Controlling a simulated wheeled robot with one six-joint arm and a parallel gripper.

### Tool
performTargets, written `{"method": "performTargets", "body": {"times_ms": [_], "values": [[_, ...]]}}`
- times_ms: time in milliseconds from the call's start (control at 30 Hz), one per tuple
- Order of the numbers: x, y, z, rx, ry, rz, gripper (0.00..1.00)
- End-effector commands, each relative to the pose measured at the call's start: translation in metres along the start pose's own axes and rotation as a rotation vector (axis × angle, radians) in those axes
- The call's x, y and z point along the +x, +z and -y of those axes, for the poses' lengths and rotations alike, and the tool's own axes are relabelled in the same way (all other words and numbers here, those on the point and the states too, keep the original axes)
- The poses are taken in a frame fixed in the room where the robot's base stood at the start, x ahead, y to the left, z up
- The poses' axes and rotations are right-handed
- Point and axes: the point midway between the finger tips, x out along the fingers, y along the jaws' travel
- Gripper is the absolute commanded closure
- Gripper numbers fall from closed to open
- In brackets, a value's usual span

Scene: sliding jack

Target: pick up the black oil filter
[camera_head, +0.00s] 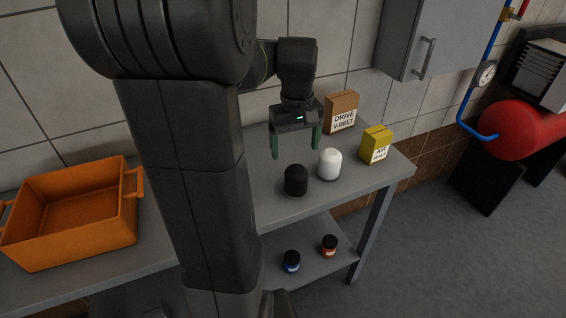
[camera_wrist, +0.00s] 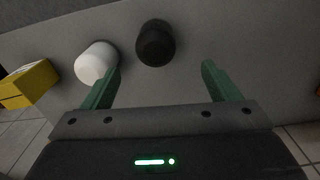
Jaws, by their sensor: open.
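The black oil filter (camera_head: 296,180) stands upright on the grey workbench, left of a white filter (camera_head: 329,164). In the wrist view the black filter (camera_wrist: 155,43) lies ahead of the fingertips, between their lines but nearer the left finger. My gripper (camera_head: 297,148) is open and empty, with two green fingers pointing down. It is above the bench, behind the black filter as seen from the head camera. In the wrist view my gripper (camera_wrist: 160,77) has its left finger overlapping the edge of the white filter (camera_wrist: 96,63). I cannot tell whether they touch.
A brown drive belt box (camera_head: 341,111) and a yellow box (camera_head: 376,145) stand on the bench (camera_head: 345,191). An orange crate (camera_head: 75,212) is at the left. Two small jars, one blue-labelled (camera_head: 291,261) and one orange-labelled (camera_head: 329,246), are on the lower shelf. A wall cabinet (camera_head: 421,40) hangs at upper right.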

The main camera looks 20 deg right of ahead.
Motion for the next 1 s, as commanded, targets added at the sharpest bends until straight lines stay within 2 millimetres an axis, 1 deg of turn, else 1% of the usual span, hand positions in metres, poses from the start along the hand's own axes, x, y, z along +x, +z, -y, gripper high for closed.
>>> {"method": "performTargets", "body": {"times_ms": [67,133,300,433,500,667,733,1000], "values": [[0.005,-0.001,-0.002,0.001,-0.001,0.0,0.18],[0.015,-0.001,-0.002,0.0,-0.002,0.002,0.18],[0.05,-0.001,-0.002,0.0,-0.002,0.004,0.18],[0.071,-0.001,-0.002,0.0,-0.002,0.003,0.18],[0.079,-0.001,-0.002,0.0,-0.001,0.001,0.18],[0.088,-0.001,-0.002,0.001,0.0,0.0,0.18],[0.095,-0.001,-0.003,0.001,-0.001,0.002,0.18],[0.131,-0.002,-0.007,0.001,-0.001,0.001,0.18]]}}
